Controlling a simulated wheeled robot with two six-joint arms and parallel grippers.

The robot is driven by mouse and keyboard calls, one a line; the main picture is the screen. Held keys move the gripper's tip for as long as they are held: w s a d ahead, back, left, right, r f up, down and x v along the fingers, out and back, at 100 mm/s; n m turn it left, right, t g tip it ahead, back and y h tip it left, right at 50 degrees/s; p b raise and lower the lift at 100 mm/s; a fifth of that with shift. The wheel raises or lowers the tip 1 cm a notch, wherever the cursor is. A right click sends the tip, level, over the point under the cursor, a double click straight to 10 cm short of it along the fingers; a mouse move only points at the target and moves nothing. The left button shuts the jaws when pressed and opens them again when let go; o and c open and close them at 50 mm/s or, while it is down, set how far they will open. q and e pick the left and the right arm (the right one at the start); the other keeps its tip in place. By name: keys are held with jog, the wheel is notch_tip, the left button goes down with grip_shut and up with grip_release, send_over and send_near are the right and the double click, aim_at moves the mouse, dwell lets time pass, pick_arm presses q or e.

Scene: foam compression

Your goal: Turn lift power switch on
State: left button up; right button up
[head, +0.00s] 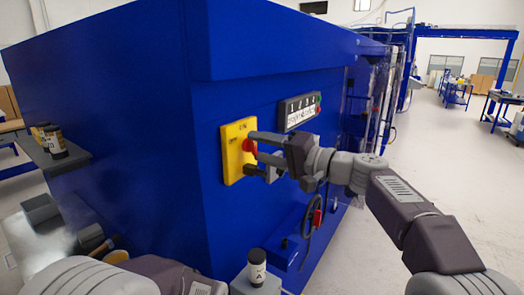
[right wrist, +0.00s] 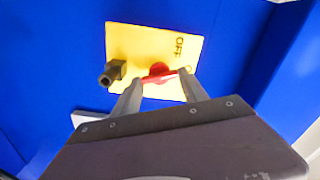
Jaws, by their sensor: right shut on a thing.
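The lift power switch is a yellow plate (head: 235,160) on the side of the blue machine, with ON lettering at its top and OFF at its left. Its red handle (head: 248,146) sits between the fingertips of my right gripper (head: 254,146). In the right wrist view, the fingertips (right wrist: 161,79) are shut on the red handle (right wrist: 157,69), close to the yellow plate (right wrist: 188,47). A dark peg (right wrist: 112,72) sticks out beside the handle. The handle's exact turn angle is partly hidden. Parts of my left arm show at the bottom, but its gripper does not.
A panel with several small levers and buttons (head: 300,112) is right of the switch. A black handwheel (head: 312,218) is below. A dark canister (head: 257,267) stands at bottom centre, and more (head: 54,142) sit on a left shelf. Floor is clear at right.

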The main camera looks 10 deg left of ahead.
jog(key=shift+r+m, duration=0.1)
jog(key=shift+m, duration=2.1)
jog(key=o, duration=1.4)
jog(key=shift+d+f, duration=0.2)
jog(key=shift+d, duration=0.05)
jog(key=b+v, duration=0.3)
jog(key=v, duration=0.5)
jog(key=shift+s+d+r, duration=0.1)
jog(key=shift+s+d, duration=0.05)
jog(key=shift+d, duration=0.1)
